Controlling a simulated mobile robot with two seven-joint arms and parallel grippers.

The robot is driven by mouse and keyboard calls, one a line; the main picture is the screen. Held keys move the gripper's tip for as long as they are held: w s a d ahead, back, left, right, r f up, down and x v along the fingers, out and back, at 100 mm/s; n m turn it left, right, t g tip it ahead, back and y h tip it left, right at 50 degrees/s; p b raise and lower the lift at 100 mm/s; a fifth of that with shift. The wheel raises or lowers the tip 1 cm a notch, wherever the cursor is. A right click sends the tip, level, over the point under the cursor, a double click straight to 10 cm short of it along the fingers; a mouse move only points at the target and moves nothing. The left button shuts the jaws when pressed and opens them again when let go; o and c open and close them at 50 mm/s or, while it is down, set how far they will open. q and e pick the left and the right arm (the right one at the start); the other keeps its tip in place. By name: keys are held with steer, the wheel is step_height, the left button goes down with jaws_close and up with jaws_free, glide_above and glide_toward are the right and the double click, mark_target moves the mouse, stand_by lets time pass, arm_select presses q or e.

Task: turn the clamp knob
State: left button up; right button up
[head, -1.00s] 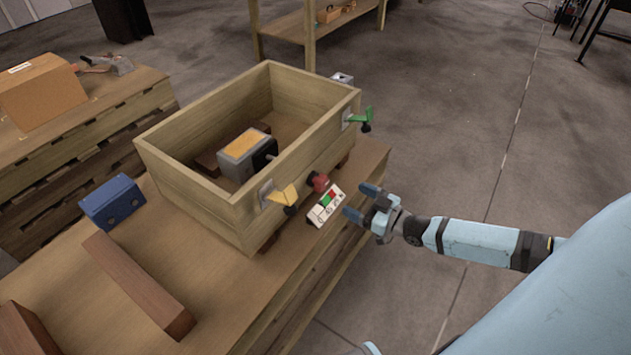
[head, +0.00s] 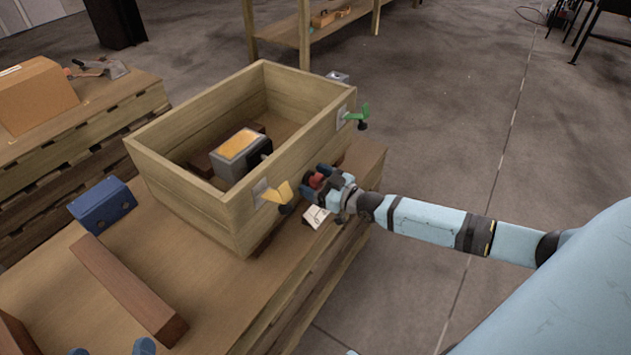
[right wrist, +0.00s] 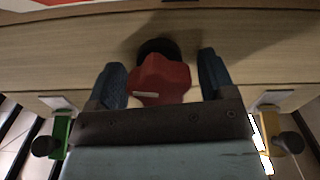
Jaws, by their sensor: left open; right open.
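The red lobed clamp knob (right wrist: 160,80) sits on a dark round base on the side wall of the wooden crate (head: 196,208). In the head view the knob (head: 316,181) is partly hidden by my right gripper (head: 314,179). My right gripper is open, with one blue finger on each side of the knob. My left gripper (head: 78,342) is open at the lower left edge of the head view, mostly cut off, with blue fingertips showing.
A yellow lever (head: 277,193) and a green lever (head: 357,117) flank the knob on the crate wall. A white card (head: 316,217) lies below it. A grey box (head: 230,162) is inside the crate. A blue block (head: 102,204) and brown bar (head: 125,288) lie on the table.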

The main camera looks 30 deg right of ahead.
steer(key=c, duration=0.9)
arm_select(q)
steer(key=shift+f, duration=0.1)
steer(key=shift+f, duration=0.15)
arm_select(e)
steer(key=shift+m, duration=0.3)
steer(key=shift+m+p, duration=0.55)
steer(key=shift+m, duration=1.75)
arm_select(q)
steer(key=f, duration=0.1)
steer(key=a+f+g+y, duration=0.1)
steer(key=f, duration=0.1)
steer(key=shift+s+g, duration=0.2)
steer(key=shift+g, duration=0.1)
arm_select(e)
steer(key=shift+m, duration=0.3)
arm_select(q)
steer(key=shift+a+p, duration=0.1)
steer(key=shift+p, duration=0.2)
arm_select(e)
steer(key=shift+f, duration=0.1)
